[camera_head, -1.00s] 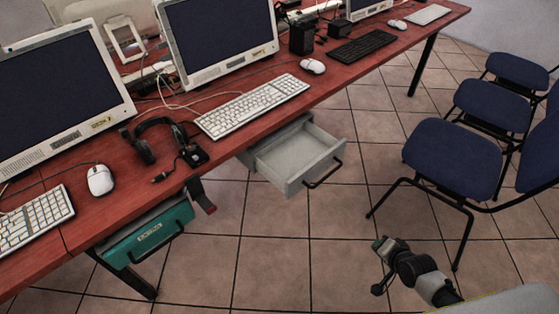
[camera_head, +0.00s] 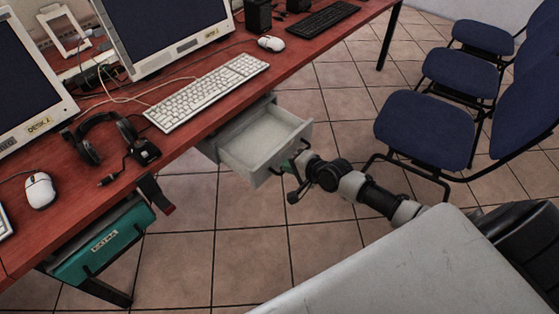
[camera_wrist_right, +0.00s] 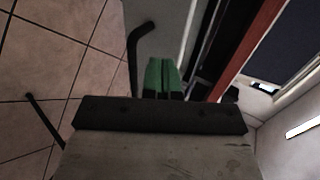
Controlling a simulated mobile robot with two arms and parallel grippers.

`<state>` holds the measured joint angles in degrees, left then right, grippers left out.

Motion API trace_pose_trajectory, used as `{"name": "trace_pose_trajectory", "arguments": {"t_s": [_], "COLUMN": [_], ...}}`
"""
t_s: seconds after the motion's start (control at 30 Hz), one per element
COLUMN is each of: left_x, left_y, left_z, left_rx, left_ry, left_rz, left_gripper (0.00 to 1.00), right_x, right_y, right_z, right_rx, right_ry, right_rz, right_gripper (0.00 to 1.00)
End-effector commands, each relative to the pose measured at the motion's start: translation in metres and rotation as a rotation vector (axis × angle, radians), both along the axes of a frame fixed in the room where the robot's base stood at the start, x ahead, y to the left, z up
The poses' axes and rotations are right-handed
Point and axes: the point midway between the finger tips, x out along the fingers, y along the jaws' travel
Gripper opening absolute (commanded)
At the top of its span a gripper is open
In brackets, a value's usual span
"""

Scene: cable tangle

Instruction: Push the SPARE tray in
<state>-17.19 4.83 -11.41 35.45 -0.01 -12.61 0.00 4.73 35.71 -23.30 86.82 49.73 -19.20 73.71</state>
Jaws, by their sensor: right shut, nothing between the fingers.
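A pale grey tray (camera_head: 262,140) hangs open and empty under the red desk, with a black bar handle on its front; no name on it is readable. My right gripper (camera_head: 290,165) is shut and empty, its green fingertips right at the tray's front by the handle. In the right wrist view the shut fingers (camera_wrist_right: 163,77) point at the grey tray front (camera_wrist_right: 165,20), beside the black handle (camera_wrist_right: 137,48). I cannot tell if they touch it. My left gripper is not in view.
A teal drawer (camera_head: 100,243) with an unclear label sits under the desk at the left. The red desk (camera_head: 205,128) carries monitors, a keyboard (camera_head: 207,92) and a headset (camera_head: 95,140). Blue chairs (camera_head: 424,128) stand at the right. Tiled floor is open in front of the tray.

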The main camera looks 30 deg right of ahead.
Motion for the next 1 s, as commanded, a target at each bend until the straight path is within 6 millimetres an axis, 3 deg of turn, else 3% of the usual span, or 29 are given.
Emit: {"name": "trace_pose_trajectory", "arguments": {"t_s": [0.1, 0.3, 0.53, 0.9, 1.0], "left_x": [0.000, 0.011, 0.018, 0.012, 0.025], "left_y": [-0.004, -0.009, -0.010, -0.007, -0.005], "left_z": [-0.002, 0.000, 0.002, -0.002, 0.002], "left_rx": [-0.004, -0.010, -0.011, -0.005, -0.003], "left_ry": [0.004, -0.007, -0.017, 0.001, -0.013], "left_rz": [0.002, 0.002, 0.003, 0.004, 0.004], "left_gripper": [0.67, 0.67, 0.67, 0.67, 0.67], "right_x": [0.019, 0.033, 0.036, 0.043, 0.052], "right_y": [0.007, 0.014, 0.015, 0.018, 0.022], "right_z": [0.001, 0.001, 0.001, 0.001, 0.000], "right_rx": [0.001, -0.001, -0.002, 0.001, 0.002], "right_ry": [-0.003, -0.001, 0.000, -0.002, -0.001], "right_rz": [-0.001, 0.000, 0.000, -0.001, -0.001], "right_gripper": [0.00, 0.00, 0.00, 0.00, 0.00]}}
